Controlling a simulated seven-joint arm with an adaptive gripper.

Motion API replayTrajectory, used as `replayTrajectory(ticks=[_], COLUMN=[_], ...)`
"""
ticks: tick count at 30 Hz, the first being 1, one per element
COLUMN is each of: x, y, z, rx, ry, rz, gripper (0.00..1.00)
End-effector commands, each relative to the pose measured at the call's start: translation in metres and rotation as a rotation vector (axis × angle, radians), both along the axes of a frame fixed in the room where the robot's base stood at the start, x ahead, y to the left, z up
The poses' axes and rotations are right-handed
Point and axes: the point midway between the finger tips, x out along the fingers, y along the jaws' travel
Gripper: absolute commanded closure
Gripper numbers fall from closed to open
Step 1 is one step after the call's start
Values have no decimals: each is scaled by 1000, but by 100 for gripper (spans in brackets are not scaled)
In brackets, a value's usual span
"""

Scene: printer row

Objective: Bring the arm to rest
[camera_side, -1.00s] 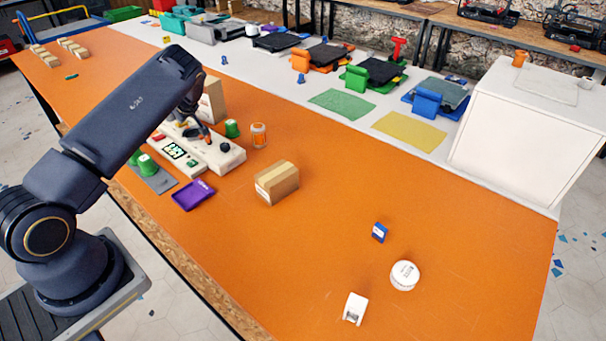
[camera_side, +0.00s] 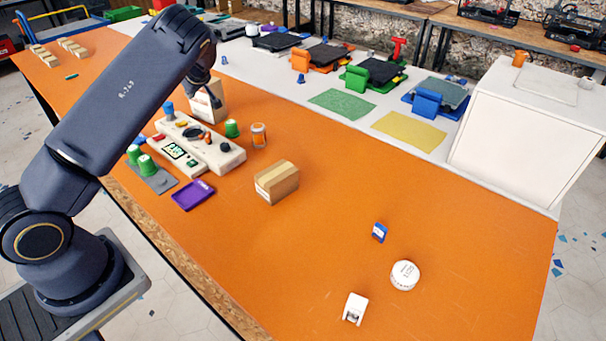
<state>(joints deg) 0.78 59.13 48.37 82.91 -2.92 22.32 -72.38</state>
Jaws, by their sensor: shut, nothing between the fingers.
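My arm reaches up from its base at the left. Its upper end bends down over the far left part of the orange table (camera_side: 330,220). My gripper (camera_side: 213,101) is small and partly hidden behind my arm. It is shut and empty, in front of a cardboard box (camera_side: 207,110) behind the beige device (camera_side: 222,157). It appears to be above the table, but its exact height is hard to tell.
A clear jar (camera_side: 258,135) and taped carton (camera_side: 277,182) stand rightward. A blue item (camera_side: 379,232), white roll (camera_side: 404,275) and white piece (camera_side: 354,309) lie front right.

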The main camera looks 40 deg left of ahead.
Motion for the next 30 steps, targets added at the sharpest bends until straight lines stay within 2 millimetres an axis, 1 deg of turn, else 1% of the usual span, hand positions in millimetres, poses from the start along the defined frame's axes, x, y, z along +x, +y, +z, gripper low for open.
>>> replayTrajectory(ticks=[6,8,10,11,12,14,15,17,18,20,21,23,24,26,27,29,30], x=[0,1,5,9,14,19,20,17,14,6,-1,-13,-23,-41,-54,-78,-95], y=[0,0,0,-2,-7,-18,-28,-48,-64,-90,-109,-139,-160,-192,-214,-246,-267], z=[0,3,17,27,43,68,87,114,131,153,168,189,201,219,230,242,249], rx=[0,0,-2,-6,-20,-56,-88,-151,-194,-255,-292,-341,-368,-398,-409,-415,-408], ry=[0,-7,-37,-62,-104,-175,-226,-296,-328,-362,-378,-390,-390,-383,-375,-350,-327], rz=[0,0,-1,-4,-8,-12,-15,-26,-45,-88,-128,-201,-259,-360,-437,-559,-646], gripper=[100,100,100,100,100,100,100,100,100,100,100,100,100,100,100,100,100])
